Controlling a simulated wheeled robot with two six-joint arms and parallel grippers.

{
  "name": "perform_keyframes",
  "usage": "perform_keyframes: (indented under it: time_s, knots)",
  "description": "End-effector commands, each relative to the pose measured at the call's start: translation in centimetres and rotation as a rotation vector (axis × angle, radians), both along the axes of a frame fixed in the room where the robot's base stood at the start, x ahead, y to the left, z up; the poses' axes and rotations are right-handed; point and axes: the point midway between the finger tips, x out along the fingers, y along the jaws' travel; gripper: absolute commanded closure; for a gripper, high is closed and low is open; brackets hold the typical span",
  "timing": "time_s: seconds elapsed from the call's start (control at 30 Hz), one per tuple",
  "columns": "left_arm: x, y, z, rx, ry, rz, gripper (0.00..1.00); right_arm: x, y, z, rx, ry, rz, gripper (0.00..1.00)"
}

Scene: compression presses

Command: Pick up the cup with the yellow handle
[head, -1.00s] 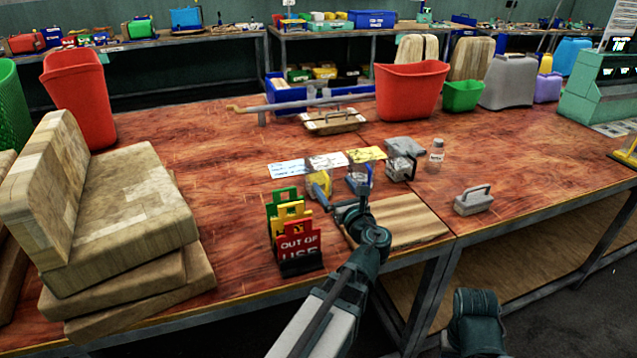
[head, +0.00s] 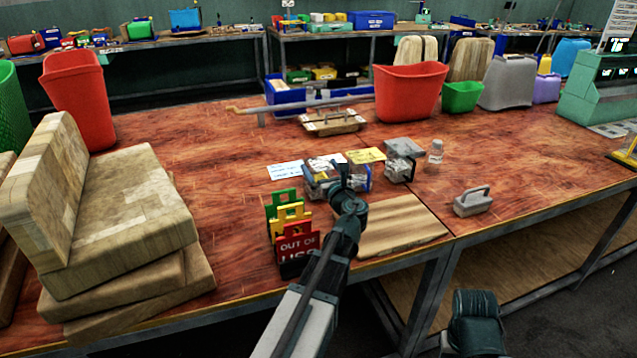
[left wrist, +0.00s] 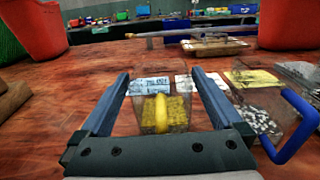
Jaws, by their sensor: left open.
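My left gripper (left wrist: 160,74) is open, with one finger on each side of the cup in that picture. I cannot tell whether they touch it. In the head view the cup (head: 318,183) is partly hidden behind my left gripper (head: 338,168). A cup with a blue handle (left wrist: 288,130) stands just to the right.
A third container (head: 399,170) and a small bottle (head: 436,152) stand farther right. Out-of-use signs (head: 290,232) stand in front and left. A wooden board (head: 400,225) lies near the table's front edge. Flat cards (head: 285,169) lie behind the cups.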

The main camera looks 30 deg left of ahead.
Motion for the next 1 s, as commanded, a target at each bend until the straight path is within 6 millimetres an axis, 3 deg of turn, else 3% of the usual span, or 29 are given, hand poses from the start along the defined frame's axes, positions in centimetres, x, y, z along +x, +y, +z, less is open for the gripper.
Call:
perform_keyframes:
  time_s: [0.1,0.33,0.9,1.0]
  knots:
    - [1.19,1.28,-0.01,0.000,0.000,0.000,0.00,0.00,0.00,-0.01,0.000,0.000,0.000,0.50]
    - [1.16,1.44,-0.01,0.000,0.000,0.000,0.00,0.00,0.00,-0.01,0.000,0.000,0.000,0.50]
    - [1.15,1.41,-0.02,0.000,0.000,0.000,1.00,0.00,0.00,-0.01,0.000,0.000,0.000,0.50]
    - [1.15,1.41,-0.01,0.000,0.000,0.000,1.00,0.00,0.00,-0.01,0.000,0.000,0.000,0.50]
